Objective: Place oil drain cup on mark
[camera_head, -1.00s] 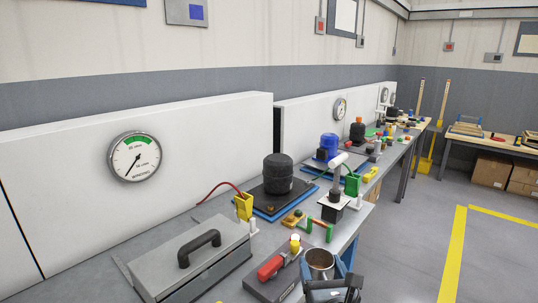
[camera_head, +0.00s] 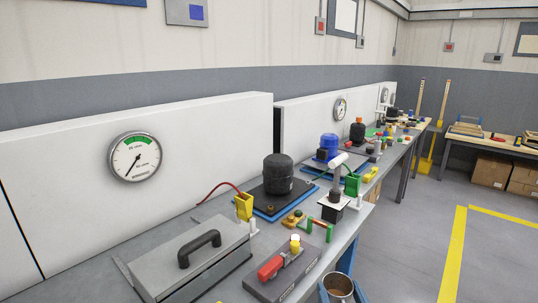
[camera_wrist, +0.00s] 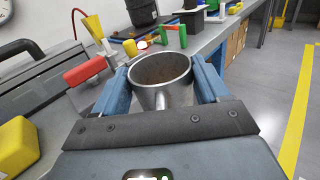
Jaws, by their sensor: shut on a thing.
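The oil drain cup (camera_head: 339,286) is a round metal cup at the bottom edge of the head view, beside the bench's front edge. In the wrist view the cup (camera_wrist: 160,92) stands upright between two blue fingers, and its open mouth shows a brownish inside. My gripper (camera_wrist: 162,80) is shut on the cup. In the head view only part of my gripper (camera_head: 339,284) shows. I cannot make out the mark in these frames.
On the grey bench (camera_head: 222,291) stand a grey toolbox (camera_head: 192,262), a block with a red-handled lever (camera_head: 272,268), a black compressor (camera_head: 278,174) and a yellow funnel cup (camera_head: 244,206). Open floor (camera_head: 405,245) with yellow lines lies to the right.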

